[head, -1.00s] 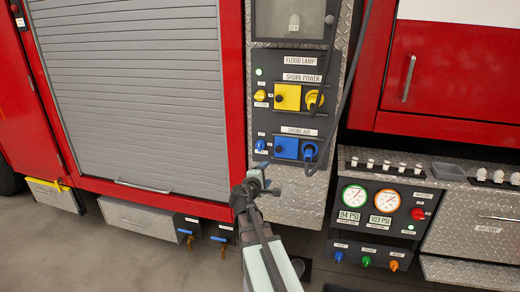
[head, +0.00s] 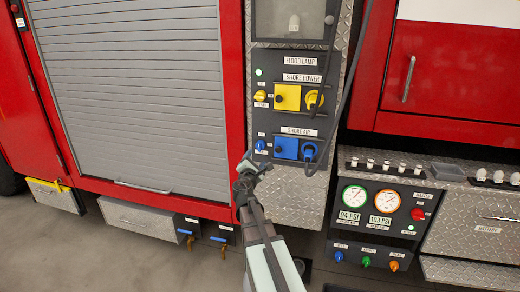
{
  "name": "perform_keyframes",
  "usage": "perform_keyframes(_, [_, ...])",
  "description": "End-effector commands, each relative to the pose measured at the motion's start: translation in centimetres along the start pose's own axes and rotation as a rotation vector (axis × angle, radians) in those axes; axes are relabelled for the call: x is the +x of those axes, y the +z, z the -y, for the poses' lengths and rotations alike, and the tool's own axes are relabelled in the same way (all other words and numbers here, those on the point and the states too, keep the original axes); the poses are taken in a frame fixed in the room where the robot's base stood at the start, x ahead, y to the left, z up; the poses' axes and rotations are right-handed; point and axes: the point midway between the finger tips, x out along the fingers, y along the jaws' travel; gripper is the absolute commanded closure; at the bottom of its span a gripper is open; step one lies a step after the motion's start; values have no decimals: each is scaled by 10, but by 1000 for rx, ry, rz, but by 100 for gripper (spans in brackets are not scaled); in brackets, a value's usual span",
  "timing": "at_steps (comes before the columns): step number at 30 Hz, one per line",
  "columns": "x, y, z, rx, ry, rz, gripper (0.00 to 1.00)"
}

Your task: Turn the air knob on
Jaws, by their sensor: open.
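The small blue air knob (head: 260,145) sits at the left of the "SHORE AIR" row on the dark panel, beside a blue square cover (head: 286,148) and a blue plug (head: 309,152) with a hose. My gripper (head: 254,163) is just below the knob, with its fingers pointing up toward it. The gripper is open and looks empty. Its fingertips are close to the knob, but I cannot tell whether they touch it. The small label under the knob is partly hidden by the gripper.
Above is the shore power row with a yellow knob (head: 260,96), yellow cover (head: 287,97) and yellow plug (head: 314,101). A black cable (head: 345,90) hangs along the panel's right side. A gauge panel (head: 378,208) is at lower right, and a grey roller shutter (head: 135,90) at left.

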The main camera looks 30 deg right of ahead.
Motion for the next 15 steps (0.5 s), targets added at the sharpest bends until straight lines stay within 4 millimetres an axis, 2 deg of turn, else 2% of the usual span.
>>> perform_keyframes(1, [12,-1,-1,0,0,0,33])
perform_keyframes(15, [92,0,0,2,-1,1,33])
